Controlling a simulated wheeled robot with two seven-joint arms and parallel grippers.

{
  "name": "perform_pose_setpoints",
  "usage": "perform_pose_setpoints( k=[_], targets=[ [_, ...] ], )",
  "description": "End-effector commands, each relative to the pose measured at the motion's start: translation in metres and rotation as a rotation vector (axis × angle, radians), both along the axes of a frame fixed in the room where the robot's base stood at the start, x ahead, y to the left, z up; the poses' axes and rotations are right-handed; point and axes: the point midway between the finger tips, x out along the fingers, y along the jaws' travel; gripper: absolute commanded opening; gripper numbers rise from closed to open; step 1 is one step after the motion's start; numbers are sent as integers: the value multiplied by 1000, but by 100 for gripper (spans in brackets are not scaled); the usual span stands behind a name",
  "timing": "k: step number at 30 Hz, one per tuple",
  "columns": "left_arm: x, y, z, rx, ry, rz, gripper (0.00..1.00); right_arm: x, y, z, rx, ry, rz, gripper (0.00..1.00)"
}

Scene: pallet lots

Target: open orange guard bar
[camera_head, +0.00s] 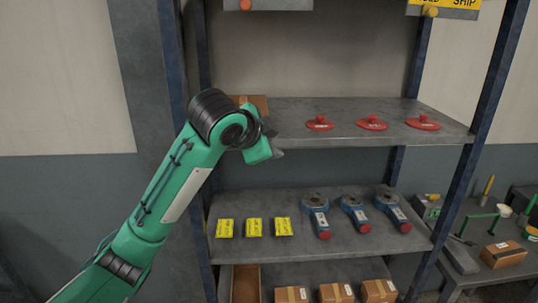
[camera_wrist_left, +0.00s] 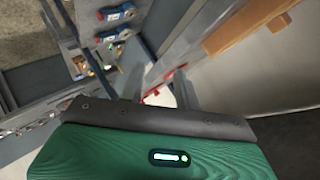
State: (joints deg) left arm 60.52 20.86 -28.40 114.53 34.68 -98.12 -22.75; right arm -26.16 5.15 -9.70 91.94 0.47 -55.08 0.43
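No part is clearly an orange guard bar. An orange knob (camera_head: 245,5) sits on a grey panel at the top edge of the head view. An orange-brown block (camera_head: 252,103) on the upper shelf is partly hidden behind my left wrist. A long orange-brown piece (camera_wrist_left: 245,25) shows at upper right in the left wrist view; I cannot tell whether it is the same thing. My left gripper (camera_head: 277,146) is in front of the upper shelf's left part. In the wrist view its fingers (camera_wrist_left: 160,90) stand apart with nothing held. My right gripper is not in view.
The upper shelf (camera_head: 300,120) holds red discs (camera_head: 371,123). The lower shelf (camera_head: 270,245) holds yellow packs (camera_head: 254,227) and blue tools (camera_head: 354,210); cartons (camera_head: 336,293) stand below. Blue posts (camera_head: 497,70) frame the rack. A cluttered bench (camera_head: 480,272) is at right.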

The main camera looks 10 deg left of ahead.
Motion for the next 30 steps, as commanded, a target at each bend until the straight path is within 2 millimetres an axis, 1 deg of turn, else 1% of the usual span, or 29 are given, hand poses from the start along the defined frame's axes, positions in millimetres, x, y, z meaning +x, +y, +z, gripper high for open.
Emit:
perform_pose_setpoints(
  k=[1, 3, 6, 16, 17, 18, 20, 21, 26, 29, 30],
  targets=[
    [1, 0, -7, -8, 10, 4, 32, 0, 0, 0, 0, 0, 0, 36],
    [2, 0, -14, -15, 18, 9, 32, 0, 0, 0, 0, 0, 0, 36],
    [3, 0, -20, -24, 25, 13, 32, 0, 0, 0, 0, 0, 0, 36],
    [3, 1, -23, -27, 29, 16, 32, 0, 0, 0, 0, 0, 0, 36],
    [3, 0, -23, -27, 29, 16, 29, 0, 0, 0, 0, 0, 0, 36],
    [3, 0, -23, -27, 29, 16, 21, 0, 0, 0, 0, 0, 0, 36],
    [3, 0, -23, -27, 29, 16, 9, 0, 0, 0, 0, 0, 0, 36],
    [3, 1, -23, -27, 29, 16, 1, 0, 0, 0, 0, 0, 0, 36],
    [3, 0, -25, -28, 31, 16, 0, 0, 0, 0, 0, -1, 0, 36],
    [1, 0, -39, -41, 48, 24, 0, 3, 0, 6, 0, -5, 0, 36],
    [-1, 0, -50, -52, 62, 30, 0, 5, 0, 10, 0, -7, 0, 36]
  ],
)
